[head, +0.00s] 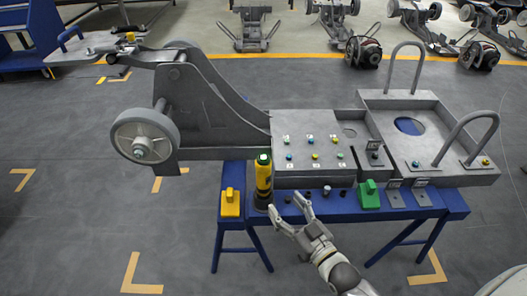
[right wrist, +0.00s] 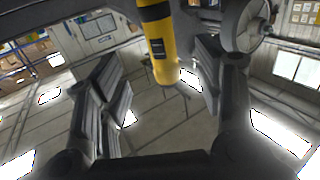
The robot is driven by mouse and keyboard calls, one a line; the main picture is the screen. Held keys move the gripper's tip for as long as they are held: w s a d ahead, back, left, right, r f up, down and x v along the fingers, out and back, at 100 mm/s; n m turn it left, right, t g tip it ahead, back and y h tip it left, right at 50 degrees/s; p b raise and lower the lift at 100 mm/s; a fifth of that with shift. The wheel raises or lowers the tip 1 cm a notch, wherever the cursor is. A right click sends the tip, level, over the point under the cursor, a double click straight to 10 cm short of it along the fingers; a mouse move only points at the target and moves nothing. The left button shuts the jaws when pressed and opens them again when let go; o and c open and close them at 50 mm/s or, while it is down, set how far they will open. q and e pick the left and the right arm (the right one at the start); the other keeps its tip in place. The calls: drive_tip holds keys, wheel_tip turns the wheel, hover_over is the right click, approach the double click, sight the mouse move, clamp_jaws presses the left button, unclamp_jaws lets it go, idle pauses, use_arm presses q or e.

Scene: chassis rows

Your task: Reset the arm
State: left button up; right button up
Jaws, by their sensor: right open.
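My right gripper (head: 287,206) is open and empty, its fingers pointing toward the front edge of the blue table (head: 459,203). It is just right of a yellow and black cylindrical tool (head: 263,178) with a green top, which stands upright at the table's front edge. In the right wrist view the tool (right wrist: 161,45) shows between the two spread fingers (right wrist: 155,72), with nothing gripped. My right arm (head: 345,277) comes in from the bottom of the head view. My left gripper is not in view.
A grey chassis (head: 215,115) with a wheel (head: 145,136) lies across the table. A panel (head: 312,150) with small coloured parts, a yellow block (head: 230,203) and a green block (head: 369,194) are near the gripper. A grey tray with handles (head: 455,180) is at right. The front floor is mostly clear.

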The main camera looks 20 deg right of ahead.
drive_tip(key=s+d+f+g+h, duration=0.1)
drive_tip(key=s+f+g, duration=0.25)
drive_tip(key=f, duration=0.65)
drive_tip(key=s+d+f+g+h+p, duration=0.15)
drive_tip(key=s+f, duration=0.35)
drive_tip(key=f, duration=0.5)
drive_tip(key=s+d+f+g+h, duration=0.1)
drive_tip(key=s+f+g, duration=0.25)
drive_tip(key=f, duration=0.55)
drive_tip(key=s+f+g, duration=0.4)
drive_tip(key=s+f, duration=0.3)
drive_tip(key=s, duration=0.6)
drive_tip(key=s+f+g, duration=0.4)
drive_tip(key=s+f, duration=0.4)
drive_tip(key=s, duration=0.6)
drive_tip(key=shift+h+p, duration=0.4)
drive_tip(key=shift+h, duration=0.05)
